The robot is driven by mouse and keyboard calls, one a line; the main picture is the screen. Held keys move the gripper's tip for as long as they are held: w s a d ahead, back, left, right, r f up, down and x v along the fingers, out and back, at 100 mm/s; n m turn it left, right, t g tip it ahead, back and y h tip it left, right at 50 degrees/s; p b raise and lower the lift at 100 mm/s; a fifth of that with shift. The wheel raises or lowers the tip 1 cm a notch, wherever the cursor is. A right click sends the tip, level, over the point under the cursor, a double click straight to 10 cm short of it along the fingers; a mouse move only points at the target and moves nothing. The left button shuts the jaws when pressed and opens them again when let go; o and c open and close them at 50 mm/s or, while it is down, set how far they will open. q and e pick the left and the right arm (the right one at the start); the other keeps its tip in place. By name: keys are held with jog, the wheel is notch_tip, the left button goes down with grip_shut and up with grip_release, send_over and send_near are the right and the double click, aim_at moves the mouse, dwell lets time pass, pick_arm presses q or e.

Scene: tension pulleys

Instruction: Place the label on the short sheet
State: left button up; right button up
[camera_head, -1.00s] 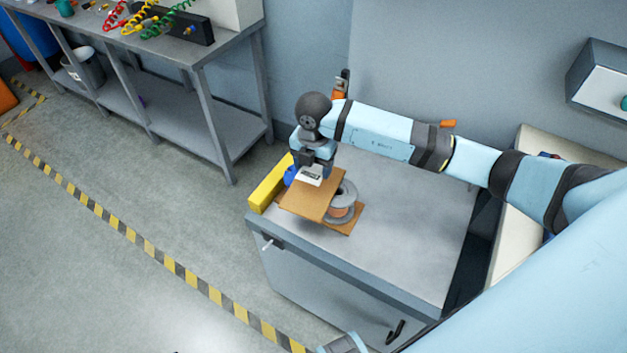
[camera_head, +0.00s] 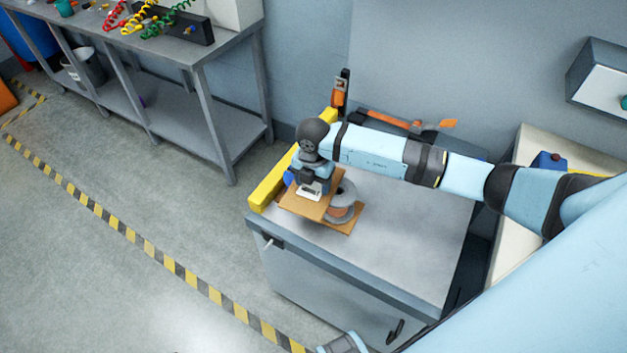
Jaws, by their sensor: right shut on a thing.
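My right gripper (camera_head: 311,184) reaches in from the right and points down over the brown sheet (camera_head: 300,206). It is shut on a small white label (camera_head: 310,194) with dark print. The label is at or just above the upper face of the sheet; I cannot tell whether it touches. The sheet is at the left end of the grey workbench, beside a grey spool (camera_head: 344,197), with another brown board (camera_head: 343,227) lower down. The gripper's fingertips are mostly hidden by the wrist.
A yellow bar (camera_head: 272,185) runs along the left edge of the grey workbench (camera_head: 410,230). An orange tool (camera_head: 341,92) stands at the back. The bench's front and right are clear. A metal table (camera_head: 165,95) stands at the back left.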

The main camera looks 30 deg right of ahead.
aim_at(314, 186)
jog(key=shift+s+f, duration=0.2)
jog(key=shift+f, duration=0.25)
jog(key=o, duration=0.8)
jog(key=shift+f, duration=0.1)
jog(key=shift+o, duration=0.5)
jog(key=shift+a+f, duration=0.1)
jog(key=shift+f, duration=0.05)
jog(key=shift+s, duration=0.1)
notch_tip(314, 186, up, 14)
jog(key=shift+w+f, duration=0.15)
jog(key=shift+w, duration=0.15)
